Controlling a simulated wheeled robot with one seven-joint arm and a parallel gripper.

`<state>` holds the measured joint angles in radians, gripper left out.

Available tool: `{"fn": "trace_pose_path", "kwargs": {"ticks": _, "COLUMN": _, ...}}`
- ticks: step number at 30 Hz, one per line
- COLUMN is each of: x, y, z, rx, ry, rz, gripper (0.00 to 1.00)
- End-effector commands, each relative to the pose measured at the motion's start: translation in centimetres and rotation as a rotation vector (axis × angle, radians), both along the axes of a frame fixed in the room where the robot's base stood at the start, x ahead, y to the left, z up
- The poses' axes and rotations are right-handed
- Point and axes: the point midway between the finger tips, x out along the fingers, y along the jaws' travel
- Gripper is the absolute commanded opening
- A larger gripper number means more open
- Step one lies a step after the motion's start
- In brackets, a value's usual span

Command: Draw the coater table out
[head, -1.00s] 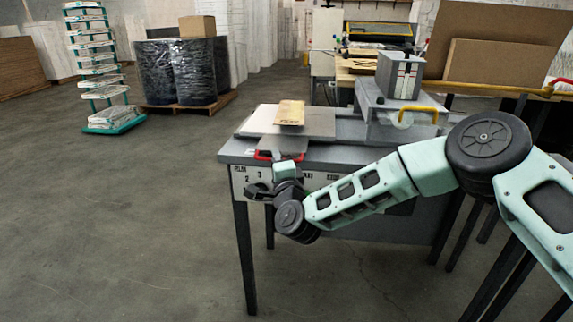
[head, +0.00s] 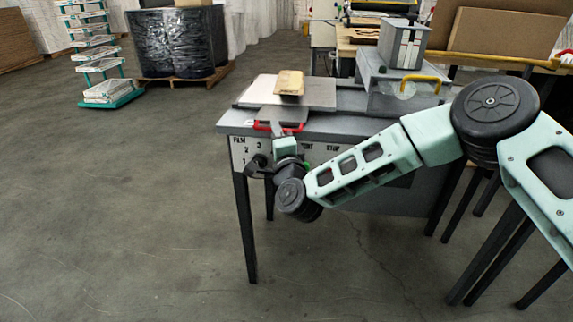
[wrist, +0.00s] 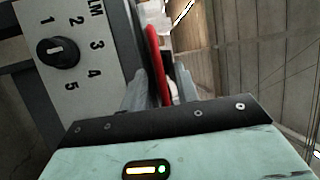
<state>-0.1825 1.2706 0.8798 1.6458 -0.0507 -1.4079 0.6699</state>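The coater table is a flat grey plate (head: 318,94) on top of the grey bench, with a red handle (head: 262,127) at its front edge. A tan block (head: 289,82) lies on the plate. My gripper (head: 279,131) reaches up to the handle from the front. In the wrist view the red handle (wrist: 153,45) runs between the two fingers of my gripper (wrist: 160,90), which are close together against its sides. The lower end of the handle is hidden by my gripper.
The bench's front panel (wrist: 85,70) has a FILM dial (wrist: 58,52) close beside my gripper. A grey housing with a yellow handle (head: 420,78) stands right of the plate. Open floor (head: 130,200) lies in front and left.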

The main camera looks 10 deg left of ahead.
Motion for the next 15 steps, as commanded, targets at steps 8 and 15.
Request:
{"fn": "trace_pose_path", "kwargs": {"ticks": 8, "x": -6.0, "y": -2.5, "z": -1.3, "rx": -0.002, "ry": 0.003, "rz": 0.005, "gripper": 0.31}}
{"fn": "trace_pose_path", "kwargs": {"ticks": 15, "x": -10.7, "y": -4.4, "z": -2.2, "rx": -0.002, "ry": 0.002, "rz": 0.005, "gripper": 0.31}}
